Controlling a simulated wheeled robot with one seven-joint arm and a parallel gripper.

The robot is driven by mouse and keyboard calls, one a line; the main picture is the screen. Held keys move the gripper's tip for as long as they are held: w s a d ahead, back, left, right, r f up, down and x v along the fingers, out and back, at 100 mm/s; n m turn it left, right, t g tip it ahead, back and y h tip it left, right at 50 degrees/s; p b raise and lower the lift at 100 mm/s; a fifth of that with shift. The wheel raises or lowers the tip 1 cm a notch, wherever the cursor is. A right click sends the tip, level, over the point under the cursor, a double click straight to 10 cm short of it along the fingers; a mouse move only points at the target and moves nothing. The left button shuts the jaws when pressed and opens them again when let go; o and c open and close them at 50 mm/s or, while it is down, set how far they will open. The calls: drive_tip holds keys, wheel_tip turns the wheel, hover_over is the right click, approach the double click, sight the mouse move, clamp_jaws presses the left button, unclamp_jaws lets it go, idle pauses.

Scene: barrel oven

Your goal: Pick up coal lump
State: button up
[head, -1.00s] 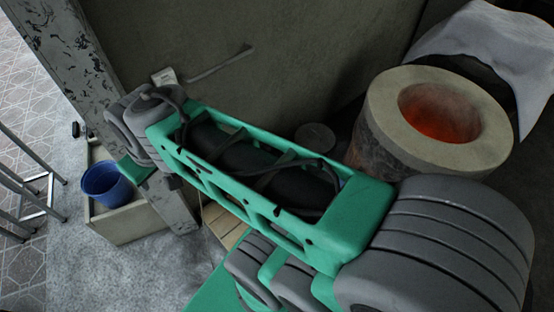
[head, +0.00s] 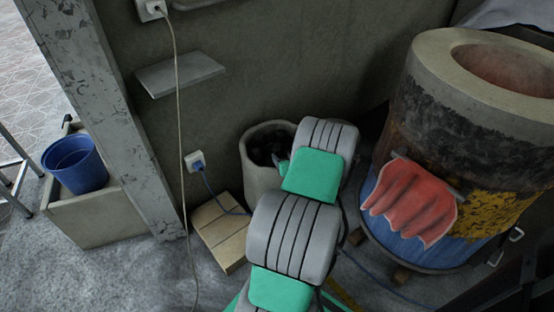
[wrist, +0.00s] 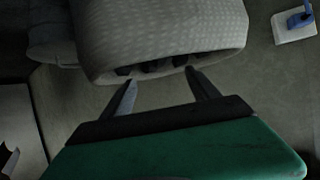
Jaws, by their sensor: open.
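Dark coal lumps (head: 266,150) lie inside a pale round pot (head: 259,180) on the floor against the wall in the head view. In the wrist view the pot (wrist: 165,35) hangs across the top of the picture, with a few dark lumps (wrist: 152,68) showing in its opening. My gripper (wrist: 160,76) is open and empty, its two fingers apart and their tips close to the pot's mouth. I cannot tell whether the tips touch the pot. In the head view my arm hides most of the gripper and part of the pot.
The barrel oven (head: 440,150) with a red cloth (head: 410,200) stands right of the pot.

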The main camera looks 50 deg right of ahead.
sight(278, 148)
drive_tip(key=b+x, duration=0.2)
drive_tip(key=x, duration=0.4)
drive_tip(key=shift+w+a+f, duration=0.1)
drive_tip(key=shift+a, duration=0.05)
drive_tip(key=b+x, duration=0.2)
drive_tip(key=x, duration=0.2)
drive_tip(key=shift+f, duration=0.25)
drive_tip(key=shift+w, duration=0.3)
drive_tip(key=shift+c, duration=0.3)
drive_tip(key=c, duration=1.3)
drive_tip(key=shift+c, duration=0.2)
drive_tip(key=shift+r, duration=0.15)
